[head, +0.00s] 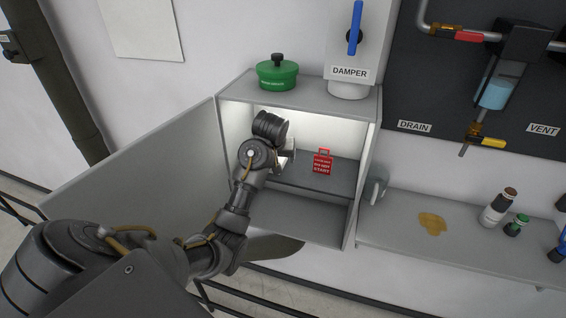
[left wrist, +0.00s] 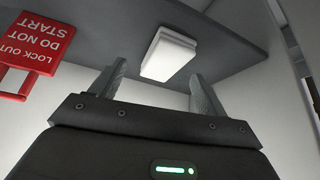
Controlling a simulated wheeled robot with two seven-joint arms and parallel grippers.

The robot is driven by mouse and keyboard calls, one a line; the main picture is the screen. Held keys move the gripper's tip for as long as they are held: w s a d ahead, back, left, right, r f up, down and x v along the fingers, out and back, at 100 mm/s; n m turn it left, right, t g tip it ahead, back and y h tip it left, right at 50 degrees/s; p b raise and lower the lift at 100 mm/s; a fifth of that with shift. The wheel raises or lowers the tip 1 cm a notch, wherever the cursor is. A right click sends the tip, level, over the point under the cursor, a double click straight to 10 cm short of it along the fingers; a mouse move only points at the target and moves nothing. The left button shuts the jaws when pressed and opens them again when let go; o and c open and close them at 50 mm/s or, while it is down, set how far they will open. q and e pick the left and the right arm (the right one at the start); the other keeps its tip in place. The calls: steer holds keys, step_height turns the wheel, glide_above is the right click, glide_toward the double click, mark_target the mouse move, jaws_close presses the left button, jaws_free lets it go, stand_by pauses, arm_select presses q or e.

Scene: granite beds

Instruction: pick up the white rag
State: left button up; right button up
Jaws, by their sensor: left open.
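The white rag (left wrist: 170,56) looks like a small folded white block on the grey shelf in the left wrist view, where the picture is upside down. My left gripper (left wrist: 159,70) is open, with one finger to each side of the rag in that view. The rag seems to lie just beyond the fingertips, and I see no contact. In the head view my left arm reaches into the lit open cabinet, and its wrist largely hides the rag and the fingers. My right gripper is not in view.
A red lockout tag (head: 322,163) stands on the same shelf, close to the right of my left wrist. The cabinet (head: 362,106) has side walls and an open door (head: 150,165) at left. A green pot (head: 277,74) sits on top. Bottles (head: 497,207) stand on the right-hand bench.

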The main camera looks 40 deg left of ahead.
arm_select(q)
steer(key=x, duration=0.2)
steer(key=shift+w+a+f, duration=0.15)
steer(key=shift+a+f, duration=0.15)
steer(key=shift+w+a+f, duration=0.15)
steer(key=shift+a+f, duration=0.1)
steer(key=shift+f, duration=0.05)
steer(key=shift+d+r, duration=0.15)
steer(key=shift+c, duration=0.4)
steer(key=shift+d, duration=0.1)
steer(key=shift+c, duration=1.1)
steer(key=c, duration=0.7)
steer(key=shift+r, duration=0.1)
